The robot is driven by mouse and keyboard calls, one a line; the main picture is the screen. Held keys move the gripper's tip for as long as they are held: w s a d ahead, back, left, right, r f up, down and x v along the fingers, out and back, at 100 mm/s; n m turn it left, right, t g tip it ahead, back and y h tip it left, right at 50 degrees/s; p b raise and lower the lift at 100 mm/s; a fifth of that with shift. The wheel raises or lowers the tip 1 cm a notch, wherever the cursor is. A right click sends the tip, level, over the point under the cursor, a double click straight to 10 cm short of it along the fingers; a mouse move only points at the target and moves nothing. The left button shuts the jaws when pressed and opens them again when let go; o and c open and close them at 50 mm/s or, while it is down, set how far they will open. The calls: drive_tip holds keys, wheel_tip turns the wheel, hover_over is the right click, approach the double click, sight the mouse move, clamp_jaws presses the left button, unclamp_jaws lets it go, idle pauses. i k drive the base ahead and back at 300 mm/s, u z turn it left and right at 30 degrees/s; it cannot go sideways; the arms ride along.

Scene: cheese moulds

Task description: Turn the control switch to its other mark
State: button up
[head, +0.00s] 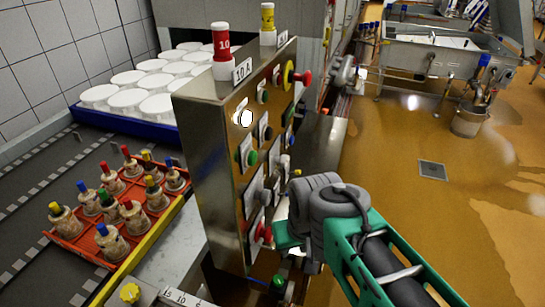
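A steel control panel (215,185) stands upright in the middle of the head view, with several switches and buttons on its right-hand face. A pale round knob (243,118) sits at its upper left. Lower down are a green knob (251,158) and a red knob (265,233). I cannot tell which of these is the control switch, and its marks are too small to read. My green and grey arm reaches in from the bottom right, in front of the panel's lower right. My gripper's fingers do not show, and the wrist hides part of the panel.
A red mushroom button (302,78) juts out at the panel's upper right. An orange crate (82,251) of colour-topped moulds stands on the conveyor at left. White tubs fill a blue tray (130,126) behind. The floor at right is open, with a bucket (468,122) and sink (425,62).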

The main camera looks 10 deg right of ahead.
sight(283, 160)
drive_tip(key=u, duration=3.25)
drive_tip(key=k, duration=1.5)
drive_tip(key=z, duration=0.8)
